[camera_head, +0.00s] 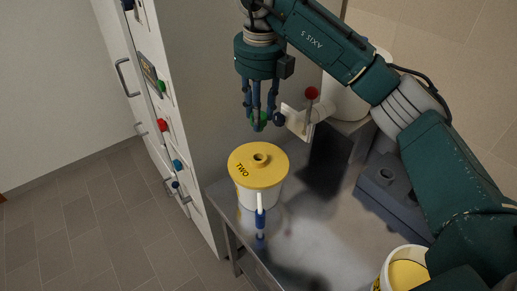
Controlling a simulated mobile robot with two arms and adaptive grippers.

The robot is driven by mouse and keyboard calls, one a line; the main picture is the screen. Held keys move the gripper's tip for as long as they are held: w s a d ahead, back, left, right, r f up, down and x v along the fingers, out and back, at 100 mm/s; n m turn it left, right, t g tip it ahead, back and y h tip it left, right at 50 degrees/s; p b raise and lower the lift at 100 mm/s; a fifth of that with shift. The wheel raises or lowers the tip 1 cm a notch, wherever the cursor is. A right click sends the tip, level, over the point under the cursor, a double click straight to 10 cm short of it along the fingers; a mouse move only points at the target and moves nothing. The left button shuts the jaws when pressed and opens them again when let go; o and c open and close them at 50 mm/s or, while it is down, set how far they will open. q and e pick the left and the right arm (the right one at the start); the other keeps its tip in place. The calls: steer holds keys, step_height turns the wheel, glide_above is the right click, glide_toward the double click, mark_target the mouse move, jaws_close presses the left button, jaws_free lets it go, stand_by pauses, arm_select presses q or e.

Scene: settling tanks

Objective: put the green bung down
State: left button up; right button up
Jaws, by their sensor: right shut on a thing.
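The green bung (261,118) is between the fingertips of my right gripper (259,119), which points down and is shut on it. The fingers partly hide the bung. It is held in the air above and slightly behind a white tub with a yellow lid (245,172) marked TWO. The lid has a raised collar with a hole (260,158) in its middle, and the bung appears apart from it. My left gripper is not in view.
The tub stands near the left end of a metal bench (303,225), with a blue-handled tap (260,218) in front. A white bracket (296,121) with a red-knobbed lever (311,94) is close right of my gripper. A second yellow-topped tub (408,274) is at lower right. A tall cabinet (195,110) stands left.

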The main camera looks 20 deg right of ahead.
step_height(320, 180, down, 6)
steer(key=shift+f, duration=0.1)
steer(key=shift+f+p, duration=0.75)
steer(key=shift+f, duration=1.85)
steer(key=shift+f, duration=0.15)
steer(key=o, duration=0.9)
steer(key=shift+o, duration=0.2)
